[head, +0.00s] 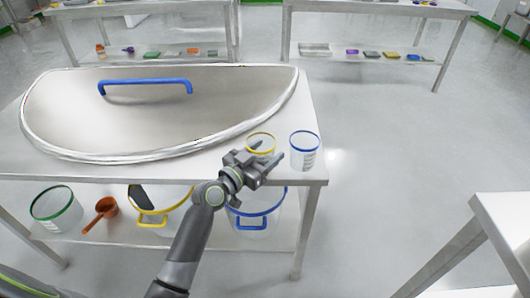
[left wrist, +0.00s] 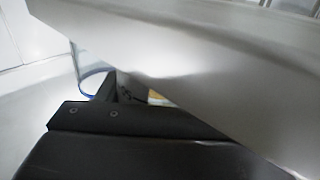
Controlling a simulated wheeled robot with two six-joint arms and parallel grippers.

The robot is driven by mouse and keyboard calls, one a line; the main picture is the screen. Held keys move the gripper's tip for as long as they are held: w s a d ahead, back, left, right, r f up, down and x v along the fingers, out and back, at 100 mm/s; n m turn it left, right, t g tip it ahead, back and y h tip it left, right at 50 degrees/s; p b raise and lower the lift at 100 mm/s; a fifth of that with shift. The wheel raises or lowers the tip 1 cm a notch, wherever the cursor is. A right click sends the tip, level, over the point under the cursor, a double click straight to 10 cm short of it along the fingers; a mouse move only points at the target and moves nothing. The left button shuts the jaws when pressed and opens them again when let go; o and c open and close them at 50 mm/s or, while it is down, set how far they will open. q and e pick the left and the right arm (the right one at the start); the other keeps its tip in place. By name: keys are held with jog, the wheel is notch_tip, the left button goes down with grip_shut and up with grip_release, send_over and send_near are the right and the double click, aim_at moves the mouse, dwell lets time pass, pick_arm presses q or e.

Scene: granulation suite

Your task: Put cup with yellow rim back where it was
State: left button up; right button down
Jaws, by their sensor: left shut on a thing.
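The clear cup with a yellow rim (head: 261,136) is at the right part of the steel table, just right of the large lid. My left gripper (head: 266,153) is shut on this cup, one finger on each side of it. The gripper hides the cup's lower part, so I cannot tell whether it touches the tabletop. In the left wrist view, my dark gripper body (left wrist: 130,125) covers the lower part and a grey surface hides most of the cup. My right gripper is not in view.
A blue-rimmed cup (head: 304,151) stands close to the right of the held cup; its rim also shows in the left wrist view (left wrist: 91,71). The large lid (head: 150,125) with a blue handle (head: 145,83) fills the table's left. Buckets and an orange scoop (head: 104,211) sit below.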

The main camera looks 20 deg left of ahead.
pick_arm(q)
jog(key=o, duration=0.7)
jog(key=shift+o, duration=1.3)
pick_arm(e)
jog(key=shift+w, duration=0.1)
pick_arm(q)
jog(key=shift+r, duration=0.1)
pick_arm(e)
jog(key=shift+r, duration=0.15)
pick_arm(q)
jog(key=shift+s+a, duration=0.25)
jog(key=shift+s, duration=0.15)
jog(key=v, duration=1.1)
jog(key=shift+b, duration=0.45)
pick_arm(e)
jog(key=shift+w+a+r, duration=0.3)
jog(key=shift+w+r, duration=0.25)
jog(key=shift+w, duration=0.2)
pick_arm(q)
jog(key=shift+s, duration=0.1)
